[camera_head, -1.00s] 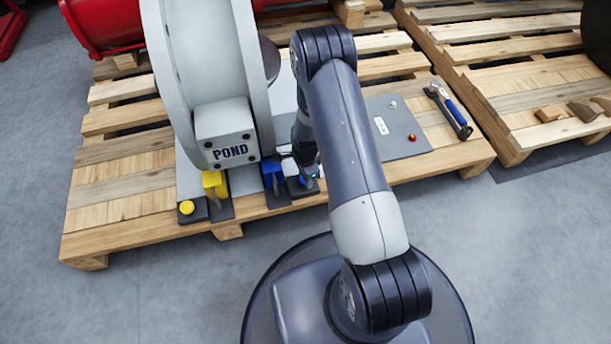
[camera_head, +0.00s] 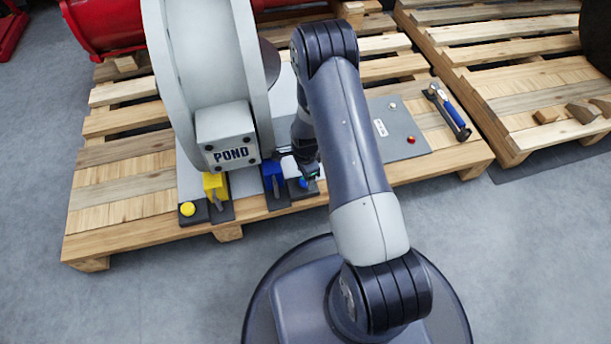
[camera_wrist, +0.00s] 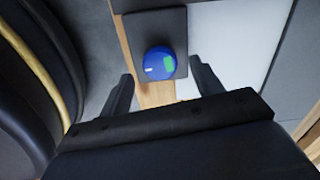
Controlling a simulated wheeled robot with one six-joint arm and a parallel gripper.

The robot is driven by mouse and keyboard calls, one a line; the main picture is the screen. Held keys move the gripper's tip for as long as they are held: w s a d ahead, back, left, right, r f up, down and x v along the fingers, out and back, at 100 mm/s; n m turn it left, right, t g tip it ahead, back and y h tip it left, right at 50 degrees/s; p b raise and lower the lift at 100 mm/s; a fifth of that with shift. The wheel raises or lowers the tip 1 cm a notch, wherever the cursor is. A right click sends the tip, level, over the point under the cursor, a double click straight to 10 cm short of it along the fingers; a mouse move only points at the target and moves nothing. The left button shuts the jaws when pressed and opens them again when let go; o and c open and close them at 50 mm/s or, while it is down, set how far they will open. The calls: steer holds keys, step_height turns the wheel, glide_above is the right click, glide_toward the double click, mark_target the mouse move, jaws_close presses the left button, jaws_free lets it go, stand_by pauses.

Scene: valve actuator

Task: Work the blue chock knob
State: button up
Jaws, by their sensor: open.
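The blue chock knob (camera_wrist: 159,64) is a round blue cap with a green patch and a small white mark, set on a dark square plate (camera_wrist: 178,22). In the head view the knob (camera_head: 309,183) shows only in part below my arm's end. My gripper (camera_wrist: 163,85) is open in the wrist view, with one finger on each side of the knob's near edge and a gap on both sides. The fingers do not touch the knob. In the head view the gripper (camera_head: 300,163) is dark, and its fingers are hard to make out.
A yellow button (camera_head: 187,209), a yellow chock (camera_head: 215,185) and a blue chock (camera_head: 273,176) stand left of the knob along the pallet's front edge. The grey POND housing (camera_head: 227,136) rises behind them. A panel with a red light (camera_head: 411,140) lies to the right.

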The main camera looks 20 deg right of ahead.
step_height(320, 180, up, 5)
steer(key=shift+r+p, duration=0.15)
steer(key=shift+p, duration=0.7)
step_height(320, 180, down, 8)
steer(key=b, duration=0.3)
steer(key=shift+b, duration=0.35)
steer(key=shift+r, duration=0.2)
steer(key=shift+n, duration=0.6)
steer(key=shift+m, duration=0.3)
